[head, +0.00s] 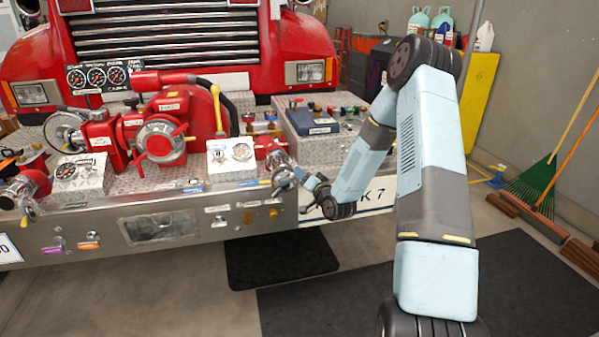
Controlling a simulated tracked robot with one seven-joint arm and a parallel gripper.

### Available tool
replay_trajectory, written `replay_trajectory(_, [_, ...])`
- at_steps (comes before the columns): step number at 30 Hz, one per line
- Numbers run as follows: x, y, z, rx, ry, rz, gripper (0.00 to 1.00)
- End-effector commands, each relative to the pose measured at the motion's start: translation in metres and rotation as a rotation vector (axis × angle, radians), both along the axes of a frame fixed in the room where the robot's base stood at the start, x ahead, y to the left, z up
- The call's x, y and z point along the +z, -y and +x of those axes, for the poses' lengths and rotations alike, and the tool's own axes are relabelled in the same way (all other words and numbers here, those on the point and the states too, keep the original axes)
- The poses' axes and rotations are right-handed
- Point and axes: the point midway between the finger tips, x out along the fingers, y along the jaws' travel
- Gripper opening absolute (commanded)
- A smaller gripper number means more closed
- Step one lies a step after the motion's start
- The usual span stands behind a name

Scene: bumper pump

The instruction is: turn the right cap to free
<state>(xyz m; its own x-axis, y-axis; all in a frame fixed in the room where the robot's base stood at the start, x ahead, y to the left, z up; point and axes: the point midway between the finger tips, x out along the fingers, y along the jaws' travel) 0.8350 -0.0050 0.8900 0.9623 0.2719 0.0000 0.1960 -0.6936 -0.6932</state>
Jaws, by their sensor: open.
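The red pump (165,125) sits on the front bumper of a red fire truck. The right cap (284,178) is a round silver cap on the end of the short red outlet pipe (270,148), right of the pump. My gripper (302,178) is just to the right of this cap, with its fingers pointing left toward it. It is small and dark in the head view. The fingers are open, and I cannot tell whether they touch the cap or reach around it. A left outlet (18,190) with a cap shows at the left edge.
A gauge box (231,155) stands left of the right outlet. A diamond-plate box (310,125) with small fittings is behind my gripper. The chrome bumper front (235,220) has several knobs. Dark mats (280,262) lie on the floor. A rake (535,180) leans at the right wall.

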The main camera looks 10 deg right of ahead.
Motion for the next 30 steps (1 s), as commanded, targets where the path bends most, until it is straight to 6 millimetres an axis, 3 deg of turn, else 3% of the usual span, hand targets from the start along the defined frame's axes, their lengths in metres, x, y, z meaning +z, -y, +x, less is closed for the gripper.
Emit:
replay_trajectory(9, [0.000,-0.010,0.035,0.000,0.000,0.001,0.48])
replay_trajectory(21, [0.000,-0.011,0.040,-0.001,-0.001,0.001,0.47])
replay_trajectory(30, [0.000,-0.011,0.040,-0.001,-0.001,0.001,0.18])
